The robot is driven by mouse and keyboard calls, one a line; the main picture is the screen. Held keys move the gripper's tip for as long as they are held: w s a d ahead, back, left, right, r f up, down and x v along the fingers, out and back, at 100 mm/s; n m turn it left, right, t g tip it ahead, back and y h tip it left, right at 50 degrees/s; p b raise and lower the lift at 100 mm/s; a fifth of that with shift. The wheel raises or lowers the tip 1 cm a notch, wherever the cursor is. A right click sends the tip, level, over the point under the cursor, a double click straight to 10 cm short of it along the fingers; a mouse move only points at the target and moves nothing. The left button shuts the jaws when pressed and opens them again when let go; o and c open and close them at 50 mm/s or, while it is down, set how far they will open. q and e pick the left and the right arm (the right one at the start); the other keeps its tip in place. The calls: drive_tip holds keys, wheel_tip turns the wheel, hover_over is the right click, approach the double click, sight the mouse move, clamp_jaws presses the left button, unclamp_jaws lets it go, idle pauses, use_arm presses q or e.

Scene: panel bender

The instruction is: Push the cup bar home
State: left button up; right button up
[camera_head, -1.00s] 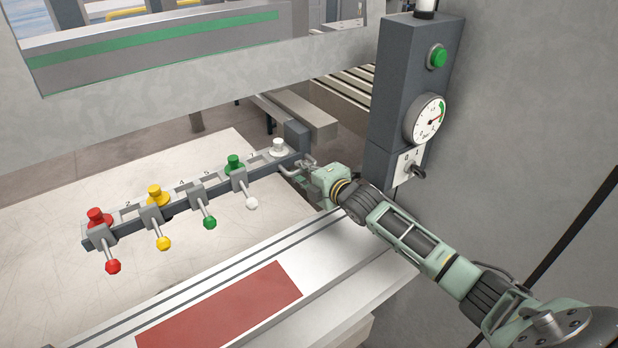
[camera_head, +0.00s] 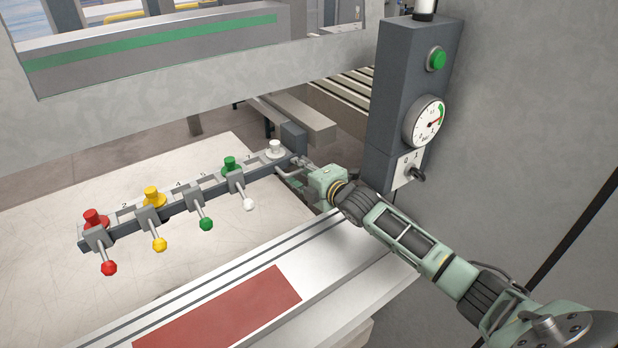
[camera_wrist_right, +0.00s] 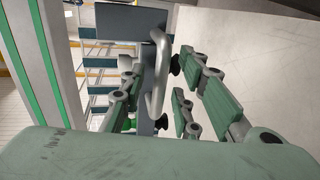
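The cup bar (camera_head: 180,205) is a dark rail carrying red, yellow, green and white cups, with levers ending in balls of the same colours. It lies over the pale table. A dark block (camera_head: 294,137) stands at its right end. My right gripper (camera_head: 296,170) is at that right end. In the right wrist view, a grey curved handle (camera_wrist_right: 158,75) on the bar's end stands between the parted fingers (camera_wrist_right: 155,110), with gaps visible on both sides. Whether the gripper's body touches the handle is hidden. My left gripper is not in view.
A grey control post (camera_head: 405,110) with a green button (camera_head: 437,58), a gauge (camera_head: 425,122) and a switch (camera_head: 412,172) stands close by my right arm. A metal ledge with a red pad (camera_head: 220,308) lies in front. The pale table (camera_head: 50,215) is clear left of the bar.

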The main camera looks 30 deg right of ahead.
drive_tip(key=v, duration=0.4)
drive_tip(key=f+v, duration=0.1)
drive_tip(key=v, duration=0.4)
drive_tip(key=f+v, duration=0.1)
drive_tip(key=v, duration=0.4)
drive_tip(key=shift+s+d+f, duration=0.1)
drive_tip(key=shift+s+f, duration=0.1)
drive_tip(key=shift+s, duration=0.35)
